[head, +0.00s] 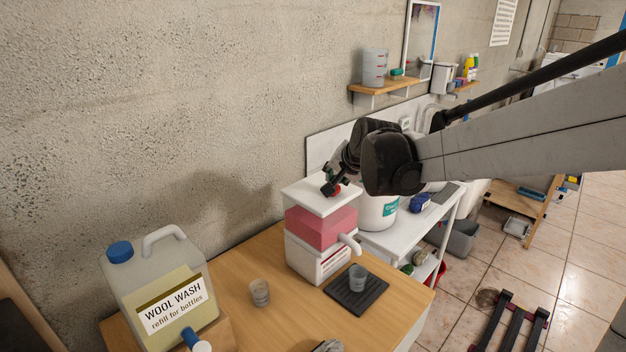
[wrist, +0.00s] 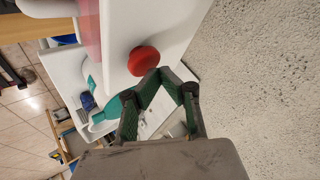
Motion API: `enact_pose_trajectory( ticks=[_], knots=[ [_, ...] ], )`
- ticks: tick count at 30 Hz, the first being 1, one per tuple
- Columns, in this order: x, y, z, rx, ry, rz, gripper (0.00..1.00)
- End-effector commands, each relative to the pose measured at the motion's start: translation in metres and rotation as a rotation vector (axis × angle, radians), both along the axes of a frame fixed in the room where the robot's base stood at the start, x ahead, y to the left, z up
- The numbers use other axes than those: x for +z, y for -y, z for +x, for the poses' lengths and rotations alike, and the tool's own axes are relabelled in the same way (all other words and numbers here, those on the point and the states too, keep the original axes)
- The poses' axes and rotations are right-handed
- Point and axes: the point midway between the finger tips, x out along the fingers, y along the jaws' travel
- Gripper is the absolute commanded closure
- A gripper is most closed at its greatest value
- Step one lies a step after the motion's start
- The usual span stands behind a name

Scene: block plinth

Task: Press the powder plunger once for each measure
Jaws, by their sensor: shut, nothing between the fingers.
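The powder dispenser (head: 322,226) stands on the wooden table against the wall, with a white top, a pink see-through middle and a white labelled base with a spout. Its red plunger (head: 337,190) sits on the top and also shows in the wrist view (wrist: 144,61). My gripper (head: 329,178) is shut and empty, close to the red plunger; its closed tips also show in the wrist view (wrist: 160,72), beside the plunger. I cannot tell whether they touch it. A grey cup (head: 357,278) stands on a black ridged mat (head: 352,300) by the spout.
A second clear cup (head: 260,292) stands on the wooden table (head: 285,325). A large wool wash jug (head: 160,285) with a blue cap stands at the left. A white bucket (head: 378,214) and a white side table (head: 405,238) are behind the dispenser. A shelf (head: 388,86) is on the wall.

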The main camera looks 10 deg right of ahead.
Motion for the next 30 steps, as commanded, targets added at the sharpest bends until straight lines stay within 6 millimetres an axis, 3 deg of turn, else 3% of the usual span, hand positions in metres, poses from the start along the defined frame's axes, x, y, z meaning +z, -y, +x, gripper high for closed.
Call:
enact_pose_trajectory(
  ticks=[30],
  knots=[
    [-0.0092,-0.0001,-0.0001,0.0,0.0,0.0,1.0]
  ],
)
